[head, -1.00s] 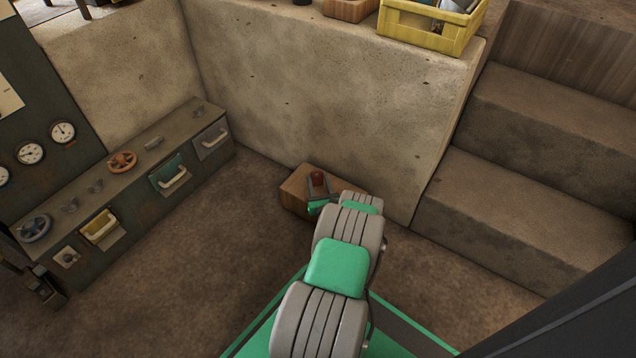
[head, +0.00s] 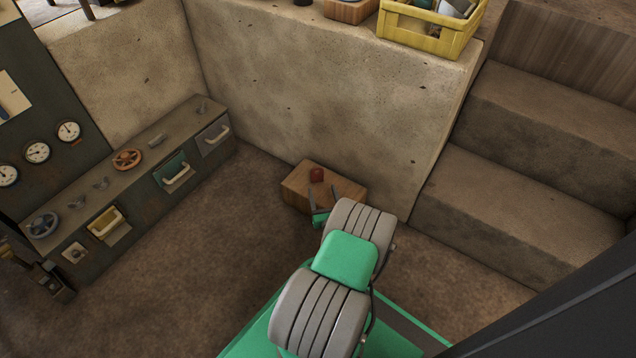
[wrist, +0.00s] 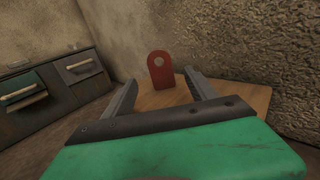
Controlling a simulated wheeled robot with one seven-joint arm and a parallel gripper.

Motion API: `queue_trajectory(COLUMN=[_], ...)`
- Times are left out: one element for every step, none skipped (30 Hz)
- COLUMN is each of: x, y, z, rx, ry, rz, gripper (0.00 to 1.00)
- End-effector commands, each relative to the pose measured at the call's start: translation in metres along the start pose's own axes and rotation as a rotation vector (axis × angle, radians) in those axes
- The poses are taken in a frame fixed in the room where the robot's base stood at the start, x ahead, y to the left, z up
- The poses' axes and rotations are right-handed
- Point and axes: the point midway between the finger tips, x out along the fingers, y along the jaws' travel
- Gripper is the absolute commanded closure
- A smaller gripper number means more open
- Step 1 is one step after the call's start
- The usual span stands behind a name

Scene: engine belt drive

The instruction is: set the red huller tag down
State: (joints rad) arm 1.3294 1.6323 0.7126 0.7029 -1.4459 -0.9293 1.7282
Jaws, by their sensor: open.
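The red huller tag (head: 317,174) rests on top of a wooden block (head: 345,191) that sits on the floor against the concrete wall. In the wrist view the tag (wrist: 161,70) stands upright, with a rounded top and a round hole, on the block's wooden top (wrist: 248,98). My gripper (head: 322,190) is open, its fingers pointing at the tag. In the wrist view the fingers (wrist: 160,84) are spread to either side, with the tag beyond them and apart from both. The tag's lower edge shows on the wood.
A low metal cabinet (head: 140,165) with handles and valve wheels stands along the left. Concrete steps (head: 500,190) rise at the right. A yellow crate (head: 430,30) stands on the ledge above the block. Bare floor (head: 190,270) lies between cabinet and block.

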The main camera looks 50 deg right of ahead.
Motion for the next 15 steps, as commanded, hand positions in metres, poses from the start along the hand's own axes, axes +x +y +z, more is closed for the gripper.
queue_trajectory(x=[-0.002, -0.003, -0.002, 0.000, 0.005, 0.016, 0.026, 0.038, 0.054, 0.066, 0.076, 0.086, 0.091, 0.093, 0.091], y=[0.000, 0.000, 0.001, 0.003, 0.007, 0.017, 0.028, 0.042, 0.065, 0.086, 0.109, 0.144, 0.170, 0.196, 0.229], z=[0.002, 0.001, 0.001, 0.003, 0.007, 0.014, 0.022, 0.032, 0.046, 0.059, 0.071, 0.090, 0.104, 0.118, 0.136], rx=[0.000, 0.000, -0.005, -0.016, -0.037, -0.083, -0.134, -0.197, -0.296, -0.384, -0.478, -0.615, -0.725, -0.831, -0.971], ry=[0.000, 0.000, -0.001, -0.001, -0.001, 0.000, 0.001, 0.001, 0.000, -0.004, -0.009, -0.022, -0.036, -0.053, -0.080], rz=[0.000, 0.000, 0.004, 0.013, 0.031, 0.074, 0.118, 0.172, 0.257, 0.330, 0.408, 0.521, 0.607, 0.691, 0.800], gripper=[0.33, 0.33, 0.33, 0.33, 0.33, 0.33, 0.33, 0.33, 0.33, 0.33, 0.33, 0.33, 0.33, 0.33, 0.33])
